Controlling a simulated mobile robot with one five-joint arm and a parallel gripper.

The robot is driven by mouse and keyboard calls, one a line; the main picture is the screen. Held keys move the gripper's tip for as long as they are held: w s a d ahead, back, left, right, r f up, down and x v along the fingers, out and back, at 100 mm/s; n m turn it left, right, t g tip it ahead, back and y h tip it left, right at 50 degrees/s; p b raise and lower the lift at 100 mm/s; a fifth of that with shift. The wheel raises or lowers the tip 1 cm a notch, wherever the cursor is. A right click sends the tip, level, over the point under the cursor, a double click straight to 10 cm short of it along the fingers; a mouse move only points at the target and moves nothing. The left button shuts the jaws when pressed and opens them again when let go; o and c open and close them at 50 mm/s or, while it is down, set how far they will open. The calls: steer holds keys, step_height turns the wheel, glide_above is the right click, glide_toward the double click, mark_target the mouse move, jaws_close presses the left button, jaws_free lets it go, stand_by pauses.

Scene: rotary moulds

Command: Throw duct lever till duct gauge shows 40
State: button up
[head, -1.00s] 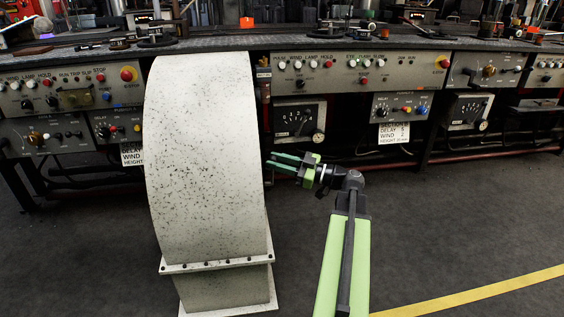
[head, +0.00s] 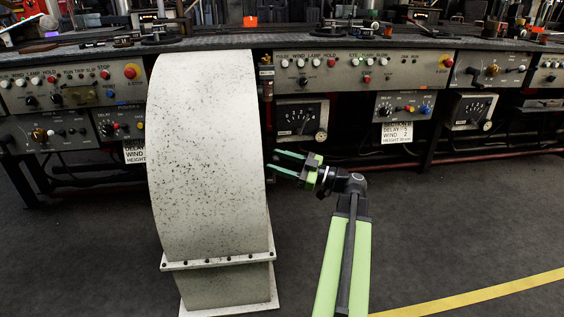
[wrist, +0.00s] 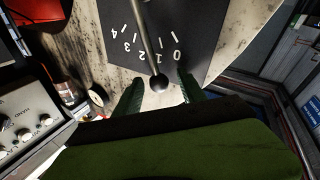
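The duct (head: 205,150) is a tall, white, black-speckled curved casing at left centre in the head view. The duct lever (wrist: 147,40) is a thin rod ending in a dark ball knob, seen in the wrist view in front of a dark scale plate (wrist: 200,25) numbered 0 to 4. The rod crosses the scale near 1 and 2. My gripper (wrist: 160,92), beside the duct's right side in the head view (head: 275,161), is open; its green fingers stand either side of the knob with visible gaps. A dial gauge (head: 300,117) sits on the bench; whether it is the duct gauge, and its reading, I cannot tell.
A long bench with control panels (head: 355,75) runs behind the duct. A second dial (head: 471,110) is further right. A panel with white buttons (wrist: 25,125) is at left in the wrist view. The floor (head: 450,220) to the right is clear.

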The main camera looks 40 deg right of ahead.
steer(key=shift+d, duration=0.1)
steer(key=b+v, duration=0.2)
steer(key=v, duration=1.5)
steer(key=shift+s+b, duration=0.2)
steer(key=shift+b, duration=0.2)
